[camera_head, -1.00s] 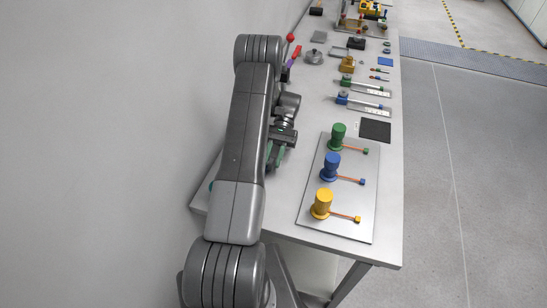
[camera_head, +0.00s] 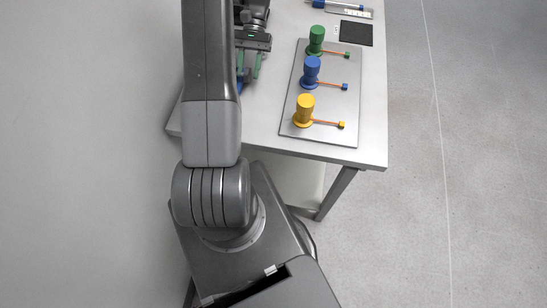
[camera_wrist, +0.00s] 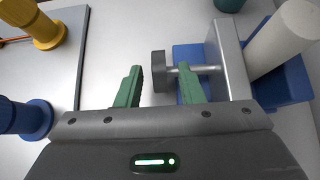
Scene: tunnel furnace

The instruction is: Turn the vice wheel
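The vice shows in the wrist view with a blue base (camera_wrist: 190,55), a grey metal jaw block (camera_wrist: 230,60) and a thin bright screw (camera_wrist: 207,69). The dark grey round vice wheel (camera_wrist: 158,72) sits on the screw's left end. My gripper (camera_wrist: 159,72) is open, with a green finger on each side of the wheel in the picture. I cannot tell whether the fingers are level with the wheel or above it. In the head view my gripper (camera_head: 249,65) hangs over the bench's left part, where my arm hides most of the vice.
A metal plate (camera_head: 335,125) carries green (camera_head: 316,40), blue (camera_head: 312,70) and yellow (camera_head: 305,108) knobs with levers, right of my gripper. A pale cylinder (camera_wrist: 285,38) rests by the vice. A black pad (camera_head: 356,33) lies farther back. Bare bench (camera_head: 270,110) separates gripper and plate.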

